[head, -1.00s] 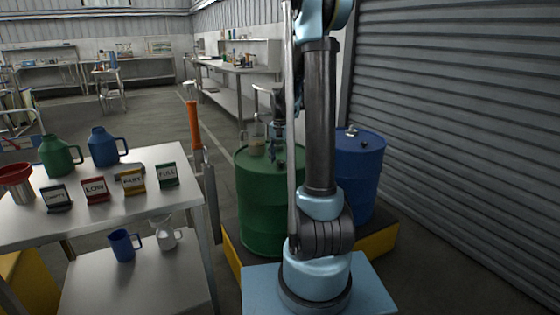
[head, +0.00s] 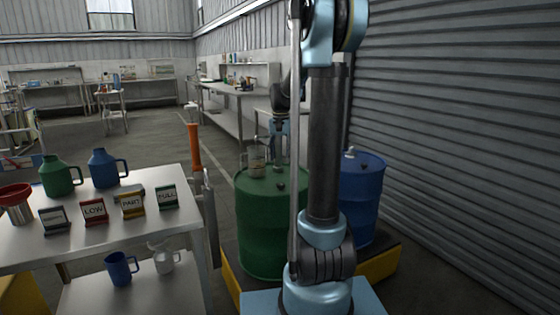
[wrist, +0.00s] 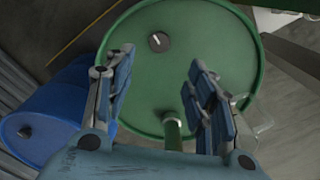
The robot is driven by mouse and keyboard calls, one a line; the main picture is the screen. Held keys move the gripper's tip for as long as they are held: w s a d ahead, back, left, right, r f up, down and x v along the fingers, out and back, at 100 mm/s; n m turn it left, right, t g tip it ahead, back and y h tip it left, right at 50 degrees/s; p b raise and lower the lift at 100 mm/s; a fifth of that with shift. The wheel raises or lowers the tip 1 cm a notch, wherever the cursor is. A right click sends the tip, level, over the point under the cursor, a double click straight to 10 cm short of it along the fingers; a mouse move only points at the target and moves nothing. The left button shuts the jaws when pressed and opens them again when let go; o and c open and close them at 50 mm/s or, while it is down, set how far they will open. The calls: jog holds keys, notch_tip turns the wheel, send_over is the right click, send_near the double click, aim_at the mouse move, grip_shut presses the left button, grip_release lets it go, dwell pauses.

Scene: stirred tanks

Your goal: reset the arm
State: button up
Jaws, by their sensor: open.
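My gripper (wrist: 160,100) is open and empty in the wrist view, its two blue-padded fingers spread apart above the top of the green drum (wrist: 215,40). A dark round cap (wrist: 158,42) on the drum top shows beyond the fingers. A green upright stub (wrist: 172,130) on the drum shows between the fingers, near their base.
A clear container (head: 257,160) stands on the green drum. The blue drum (head: 362,190) is to the right, by the shutter wall. At left, a table (head: 150,225) holds jugs, a red funnel (head: 15,197) and several label signs. A orange-handled tool (head: 195,145) stands beside it.

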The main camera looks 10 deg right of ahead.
jog(key=s+f+n+t, duration=0.1)
jog(key=s+f+n, duration=0.1)
jog(key=s, duration=1.1)
jog(key=s+f+n+t, duration=0.1)
jog(key=s+f+n, duration=0.1)
jog(key=s, duration=1.1)
jog(key=s+f+n, duration=0.1)
jog(key=s+f, duration=0.6)
jog(key=s, duration=0.1)
jog(key=shift+s+d+f+n, duration=0.2)
jog(key=shift+s+f+n, duration=0.2)
